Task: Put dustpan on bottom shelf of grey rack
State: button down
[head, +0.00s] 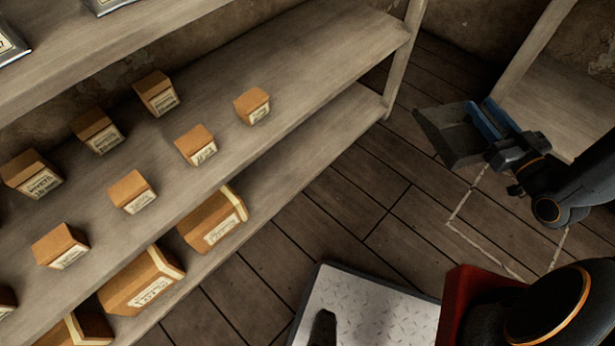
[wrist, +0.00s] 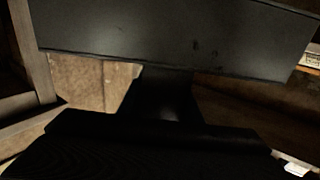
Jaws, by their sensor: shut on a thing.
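A dark grey dustpan (head: 452,136) is held out at the end of my arm, at the upper right of the head view. My gripper (head: 497,142) is shut on it, with a blue part (head: 484,122) showing at the join. The dustpan's dark flat pan (wrist: 170,40) fills the top of the wrist view. The pan is above the floor, apart from the racks as far as I can tell. A weathered grey-brown rack (head: 330,60) spans the left; its bottom shelf (head: 345,125) has a bare right end.
Small cardboard boxes (head: 196,146) stand on the rack's middle shelf, and larger boxes (head: 214,222) on its bottom shelf. Another pale rack (head: 555,100) stands at right, partly behind my arm. Plank floor (head: 330,215) lies open between them. A metal-plated platform (head: 370,310) is at the bottom.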

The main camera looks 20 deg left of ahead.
aim_at(458, 144)
jog(key=s+f+y+b, duration=0.1)
jog(key=f+b, duration=0.1)
jog(key=f, duration=0.1)
jog(key=a+f+n+g+y+b, duration=0.1)
jog(key=f+b, duration=0.2)
jog(key=f, duration=0.1)
jog(key=s+f+n+g+b, duration=0.1)
jog(key=f+b, duration=0.2)
jog(key=shift+s+a+f+y, duration=0.2)
jog(key=shift+s+a+y, duration=0.1)
jog(key=shift+s+y, duration=0.1)
jog(key=w+a+f+n+g+y+b, duration=0.1)
jog(key=w+a+f+b, duration=0.2)
jog(key=a, duration=0.4)
jog(key=w+a+f+n+g+y+b, duration=0.1)
jog(key=w+a+f+g, duration=0.1)
jog(key=w+a+f, duration=0.45)
jog(key=w+a+f+n+g+b, duration=0.1)
jog(key=a+f+b, duration=0.15)
jog(key=a, duration=0.65)
jog(key=s+a+f+n+g+y, duration=0.1)
jog(key=a+f, duration=0.2)
jog(key=a, duration=1.9)
notch_tip(458, 144, down, 10)
jog(key=b, duration=0.5)
jog(key=shift+s+f, duration=0.2)
jog(key=shift+f, duration=0.1)
jog(key=c, duration=1.3)
grip_release()
